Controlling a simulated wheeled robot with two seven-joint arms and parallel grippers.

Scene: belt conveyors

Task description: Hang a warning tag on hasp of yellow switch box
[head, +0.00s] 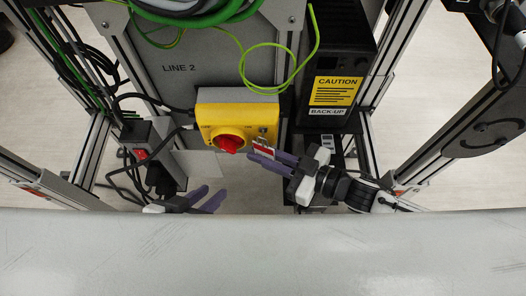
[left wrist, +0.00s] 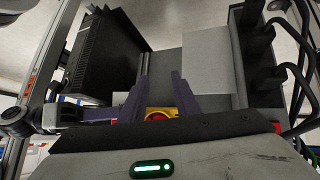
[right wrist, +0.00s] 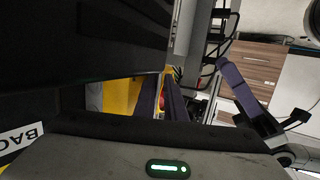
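The yellow switch box (head: 237,112) is on the grey LINE-2 panel, with a red rotary knob (head: 230,143) on its front. The hasp at its right side is too small to make out clearly. My right gripper (head: 258,156) is shut on the red-and-white warning tag (head: 263,148), at the box's lower right corner. I cannot tell whether the tag touches the hasp. My left gripper (head: 209,201) is open and empty, below and left of the box. In the left wrist view the box (left wrist: 161,112) shows between its purple fingers.
A black back-up unit (head: 334,55) with a caution label stands right of the box. A socket block with black cables (head: 140,135) is to the left. Green cables (head: 205,14) hang above. Frame posts flank both sides. A pale surface (head: 260,258) spans the front.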

